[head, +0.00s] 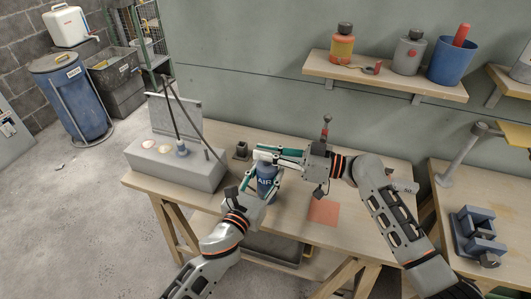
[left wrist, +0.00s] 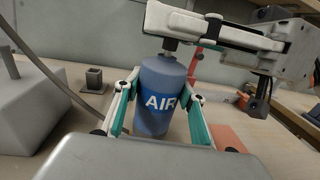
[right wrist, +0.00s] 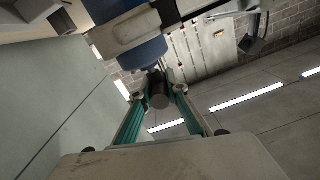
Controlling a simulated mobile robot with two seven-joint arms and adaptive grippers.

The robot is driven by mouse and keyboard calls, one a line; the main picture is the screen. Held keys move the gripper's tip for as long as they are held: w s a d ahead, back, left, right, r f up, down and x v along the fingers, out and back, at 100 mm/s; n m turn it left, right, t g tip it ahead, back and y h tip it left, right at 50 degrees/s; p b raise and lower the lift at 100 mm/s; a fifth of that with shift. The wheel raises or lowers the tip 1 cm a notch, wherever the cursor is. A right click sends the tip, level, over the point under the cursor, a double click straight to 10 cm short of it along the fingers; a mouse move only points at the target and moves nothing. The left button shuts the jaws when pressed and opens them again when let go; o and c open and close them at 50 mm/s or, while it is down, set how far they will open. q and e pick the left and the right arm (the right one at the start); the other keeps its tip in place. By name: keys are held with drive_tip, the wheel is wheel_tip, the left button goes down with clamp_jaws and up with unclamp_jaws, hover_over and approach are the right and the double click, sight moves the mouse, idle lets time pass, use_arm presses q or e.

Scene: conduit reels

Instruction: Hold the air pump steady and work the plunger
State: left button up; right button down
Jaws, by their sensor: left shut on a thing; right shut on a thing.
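The air pump (head: 265,184) is a blue cylinder lettered AIR, upright on the workbench. It also fills the middle of the left wrist view (left wrist: 158,98). My left gripper (head: 262,190) is shut around the pump's body, one finger on each side. My right gripper (head: 272,156) comes in from the right, level, and is shut on the plunger handle at the pump's top. In the right wrist view the dark round end of the plunger handle (right wrist: 158,92) sits between the fingertips. Only a short dark piece shows between pump top and right fingers; the fingers hide most of the handle.
A grey box (head: 175,172) with a hose stands on the workbench (head: 235,135) at left. A small dark block (head: 242,150) is behind the pump. An orange-red mat (head: 324,212) lies to the right. A shelf (head: 400,82) with bottles hangs above. A blue vise (head: 478,236) is far right.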

sight(266, 150)
wheel_tip(266, 150, up, 7)
drive_tip(key=shift+f, duration=0.1)
drive_tip(key=c, duration=2)
unclamp_jaws()
drive_tip(key=shift+o, duration=0.2)
drive_tip(key=shift+f, duration=0.1)
drive_tip(key=v, duration=1.2)
